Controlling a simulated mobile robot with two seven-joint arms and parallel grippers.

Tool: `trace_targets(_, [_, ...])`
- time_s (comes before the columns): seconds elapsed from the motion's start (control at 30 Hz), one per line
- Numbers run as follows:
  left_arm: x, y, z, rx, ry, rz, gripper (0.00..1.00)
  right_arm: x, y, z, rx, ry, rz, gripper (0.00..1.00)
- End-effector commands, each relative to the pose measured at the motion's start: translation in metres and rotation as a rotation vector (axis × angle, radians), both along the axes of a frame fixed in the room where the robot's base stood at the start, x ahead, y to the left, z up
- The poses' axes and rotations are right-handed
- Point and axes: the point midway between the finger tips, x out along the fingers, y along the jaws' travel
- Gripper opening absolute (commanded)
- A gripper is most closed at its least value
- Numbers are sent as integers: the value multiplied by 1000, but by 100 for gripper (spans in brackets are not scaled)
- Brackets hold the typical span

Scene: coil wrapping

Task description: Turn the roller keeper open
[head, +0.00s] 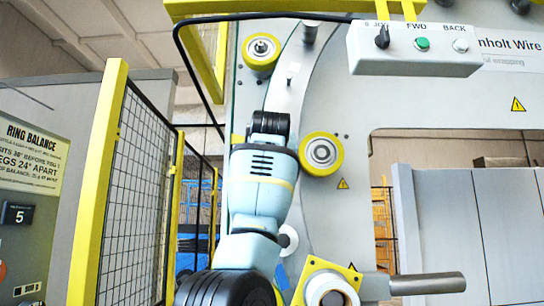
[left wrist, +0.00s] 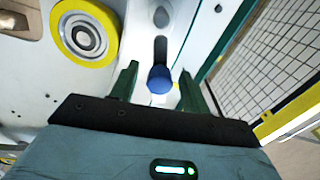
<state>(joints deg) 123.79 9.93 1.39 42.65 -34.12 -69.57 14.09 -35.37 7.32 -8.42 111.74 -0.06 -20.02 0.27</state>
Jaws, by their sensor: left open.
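In the left wrist view a round blue knob (left wrist: 160,80) sits at the lower end of a dark strip on the pale machine face. It looks like the end of the roller keeper, but I cannot be sure. My left gripper (left wrist: 157,70) is open, its two dark green fingers on either side of the knob with gaps visible. I cannot tell how deep the knob lies between them. In the head view my left arm covers this spot and hides the gripper and knob. My right gripper is not in view.
A yellow-rimmed roller (head: 322,153) is right of my arm; another roller (head: 262,53) is above. A control box (head: 415,50) hangs at the top right. A yellow-framed mesh fence (head: 130,190) stands close on the left. A metal bar (head: 428,284) sticks out at the lower right.

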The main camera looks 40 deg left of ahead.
Motion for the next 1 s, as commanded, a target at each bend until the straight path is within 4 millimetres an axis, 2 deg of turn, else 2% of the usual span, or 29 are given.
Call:
trace_targets(0.37, [1,2,0,-1,-1,0,45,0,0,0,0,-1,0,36])
trace_targets(0.7, [2,2,0,-1,-1,0,1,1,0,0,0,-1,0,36])
trace_targets(1.0, [1,3,0,-4,-3,1,0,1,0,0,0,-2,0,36])
